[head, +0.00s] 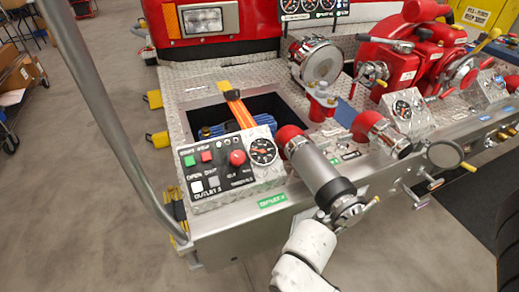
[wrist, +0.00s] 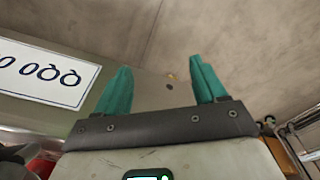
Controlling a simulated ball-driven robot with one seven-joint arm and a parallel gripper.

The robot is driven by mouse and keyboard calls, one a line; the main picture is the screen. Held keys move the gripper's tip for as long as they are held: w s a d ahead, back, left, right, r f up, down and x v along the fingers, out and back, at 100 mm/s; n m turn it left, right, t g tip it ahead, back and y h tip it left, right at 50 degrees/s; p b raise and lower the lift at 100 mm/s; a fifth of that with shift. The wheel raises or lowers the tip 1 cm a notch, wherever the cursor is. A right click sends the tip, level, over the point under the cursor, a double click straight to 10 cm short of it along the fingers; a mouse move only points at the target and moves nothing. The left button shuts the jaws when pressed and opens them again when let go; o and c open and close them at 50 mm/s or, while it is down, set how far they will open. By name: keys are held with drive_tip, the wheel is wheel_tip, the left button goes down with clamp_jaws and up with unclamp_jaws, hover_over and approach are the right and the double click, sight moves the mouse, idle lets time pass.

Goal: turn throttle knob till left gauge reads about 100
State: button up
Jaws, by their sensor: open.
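A red round knob (head: 237,157) sits on the slanted control panel (head: 215,205) in the head view, above lettering that seems to read THROTTLE. A black round gauge (head: 262,151) is right beside it; its reading is too small to tell. Several more gauges stand in a row at the top edge, the leftmost one (head: 290,5) partly cut off. My gripper (wrist: 162,82) shows in the wrist view with its two teal fingers apart and nothing between them. I cannot make it out in the head view. The knob is not in the wrist view.
Green (head: 189,160) and red (head: 206,156) buttons share the panel. A grey cylinder (head: 318,170) with a red end stands right of it. A grey rail (head: 105,110) crosses the left. The wrist view shows a white sign (wrist: 40,75), upside down. Open floor lies left.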

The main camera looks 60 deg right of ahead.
idle(0.5)
drive_tip(key=w+d+r+m+t+h+b, duration=0.1)
drive_tip(key=w+d+t+h+b, duration=0.1)
drive_tip(key=w+d, duration=0.1)
drive_tip(key=w+d+r+m+t+h+b, duration=0.1)
drive_tip(key=w+d+m+t+b, duration=0.1)
drive_tip(key=w+d, duration=0.1)
drive_tip(key=w+d+m+t+h+b, duration=0.1)
drive_tip(key=w+d+t+h+b, duration=0.1)
drive_tip(key=w+t, duration=0.1)
drive_tip(key=shift+w+d+r+h, duration=0.15)
drive_tip(key=shift+w+d+r, duration=0.05)
drive_tip(key=shift+w, duration=0.25)
drive_tip(key=shift+w+d+r+h, duration=0.15)
drive_tip(key=shift+w+d+r, duration=0.05)
drive_tip(key=shift+w, duration=0.25)
drive_tip(key=t+h+b, duration=0.3)
drive_tip(key=t+b, duration=0.2)
drive_tip(key=t, duration=0.3)
approach(241, 164)
drive_tip(key=p+x, duration=0.2)
drive_tip(key=x, duration=0.8)
drive_tip(key=shift+w+d, duration=0.15)
drive_tip(key=shift+w, duration=0.15)
